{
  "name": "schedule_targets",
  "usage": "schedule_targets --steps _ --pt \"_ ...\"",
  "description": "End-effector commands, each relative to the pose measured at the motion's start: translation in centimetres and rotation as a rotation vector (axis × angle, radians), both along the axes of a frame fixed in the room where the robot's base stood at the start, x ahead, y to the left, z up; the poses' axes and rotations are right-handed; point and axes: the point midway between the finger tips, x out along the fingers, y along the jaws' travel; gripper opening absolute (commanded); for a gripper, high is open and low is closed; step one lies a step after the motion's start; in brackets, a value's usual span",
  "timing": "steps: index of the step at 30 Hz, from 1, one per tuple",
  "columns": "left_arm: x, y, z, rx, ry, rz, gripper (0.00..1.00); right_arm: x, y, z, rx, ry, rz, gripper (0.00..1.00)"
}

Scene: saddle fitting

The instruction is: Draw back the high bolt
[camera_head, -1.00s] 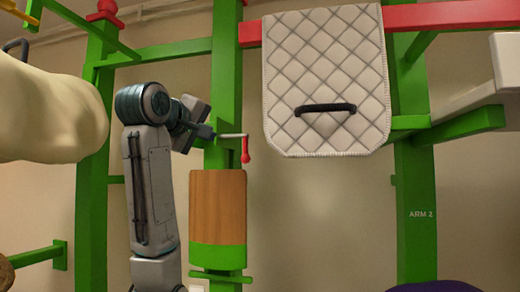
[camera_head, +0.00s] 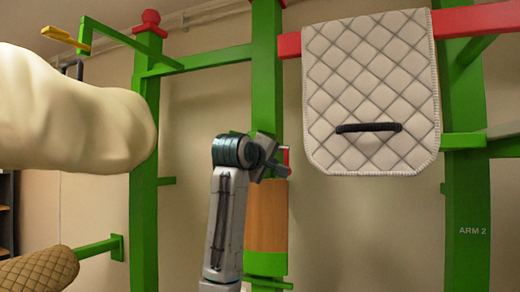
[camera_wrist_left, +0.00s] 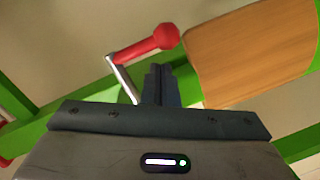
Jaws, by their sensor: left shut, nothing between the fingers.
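The bolt is a thin metal rod (camera_wrist_left: 123,80) with a red handle (camera_wrist_left: 163,38) on the green post (camera_head: 265,60). In the head view only a bit of the red handle (camera_head: 286,158) shows past my gripper. My left gripper (camera_head: 276,168) is at bolt height in front of the post, partly hiding the bolt. In the left wrist view its dark fingers (camera_wrist_left: 158,70) are together and empty, beside the rod and just below the red handle in the picture. I cannot tell whether they touch the bolt. My right gripper is not in view.
A wood-faced block (camera_head: 267,215) sits on the post below the bolt. A quilted pad (camera_head: 370,80) with a black handle hangs from a red rail (camera_head: 480,20) to the right. A large cream padded shape (camera_head: 70,120) fills the left. Green side arms (camera_head: 100,247) stick out.

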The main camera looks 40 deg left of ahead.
Motion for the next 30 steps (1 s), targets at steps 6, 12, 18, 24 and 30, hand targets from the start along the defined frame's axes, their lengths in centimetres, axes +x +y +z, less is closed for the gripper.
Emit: schedule_targets --steps 6,12,18,24,30 --pt "0.3 -0.9 -0.5 0.0 -0.001 0.0 0.0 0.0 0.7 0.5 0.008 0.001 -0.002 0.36" --pt "0.3 -0.9 -0.5 0.0 -0.001 0.0 0.0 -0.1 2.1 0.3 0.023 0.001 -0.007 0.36" --pt "0.6 -1.9 -0.5 0.0 0.0 -0.004 0.0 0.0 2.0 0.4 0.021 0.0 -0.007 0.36" --pt "1.2 -4.7 -0.5 -0.001 0.0 -0.004 0.0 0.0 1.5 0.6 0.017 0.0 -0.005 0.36" --pt "1.4 -5.4 -0.5 0.0 0.0 -0.001 0.0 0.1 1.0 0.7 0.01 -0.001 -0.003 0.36"
